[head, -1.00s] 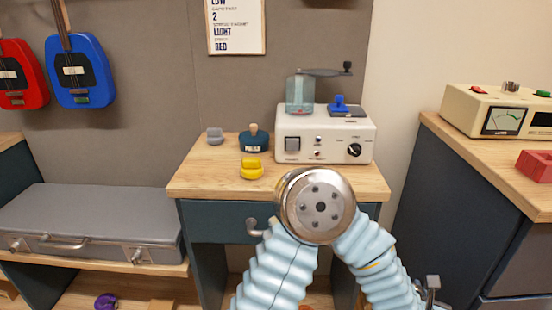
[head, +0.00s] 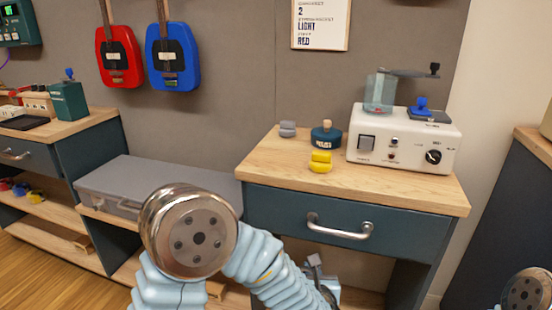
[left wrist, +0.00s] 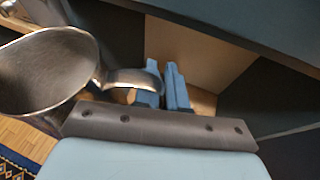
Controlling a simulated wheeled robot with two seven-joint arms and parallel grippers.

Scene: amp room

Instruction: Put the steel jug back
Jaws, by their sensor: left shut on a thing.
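The steel jug (left wrist: 45,75) shows in the left wrist view at the left, its wide open mouth facing the camera and its curved handle reaching right. My left gripper (left wrist: 162,72) is shut on that handle, with blue fingers on it. In the head view the left arm bends in front of the desk, and its hand (head: 320,278) is low, below the drawer and partly hidden by the sleeve. I cannot make out the jug in the head view. My right gripper is out of view; only a joint of that arm shows at the lower right.
The wooden desk (head: 268,170) with a closed drawer (head: 345,222) carries a white device (head: 403,142), a yellow piece (head: 320,162) and a dark teal pot (head: 325,138). A grey case (head: 130,182) lies on a low shelf at left. Another workbench (head: 62,133) stands far left.

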